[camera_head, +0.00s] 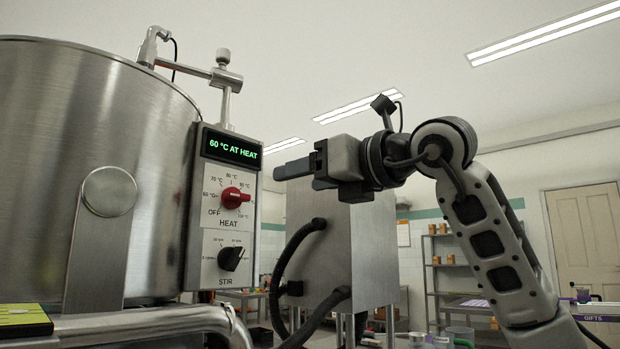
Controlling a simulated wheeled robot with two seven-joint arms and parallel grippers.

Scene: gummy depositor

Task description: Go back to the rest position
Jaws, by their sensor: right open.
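My right gripper (296,172) is raised in the middle of the view, its arm coming in from the right. It is open, with nothing seen between its fingers, and points left. It is apart, in the picture, from the control box (207,215) on the steel kettle (60,170). The red HEAT knob (234,198) is on that box, under a display (232,148) reading "60 °C AT HEAT". The black STIR knob (231,258) is below it. My left gripper is out of view.
A steel cabinet (375,250) with thick black hoses (290,265) stands behind my right gripper. A steel pipe (150,322) runs along the kettle's base. Shelves with orange jars (436,260) and a door (585,235) are at the back right. Cups stand at the lower right.

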